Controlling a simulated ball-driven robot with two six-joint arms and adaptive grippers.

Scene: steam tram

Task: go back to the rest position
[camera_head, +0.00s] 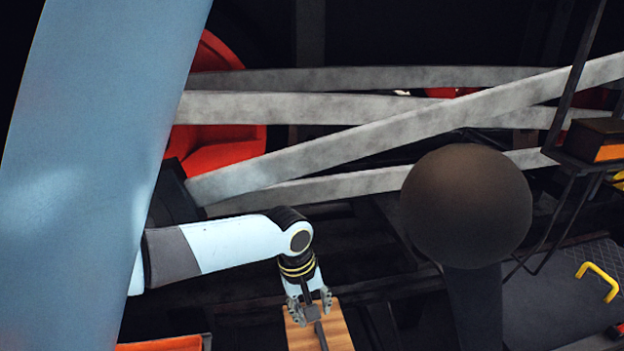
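My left gripper (309,305) is at the lower middle of the head view, at the end of a light blue arm that comes in from the left. It points downward, and its two grey fingers stand apart. A small grey block with a dark rod (321,336) shows between and below the fingers. I cannot tell whether the fingers grip it or only stand around it. A brown wooden piece (340,326) lies behind and below the fingers. My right gripper is not in view.
Grey beams (400,122) cross the scene behind the arm, with red round parts (215,140) behind them. A large dark ball (466,206) on a post stands right of the gripper. A shelf with an orange-and-brown box (600,140) and a yellow handle (598,280) are at right.

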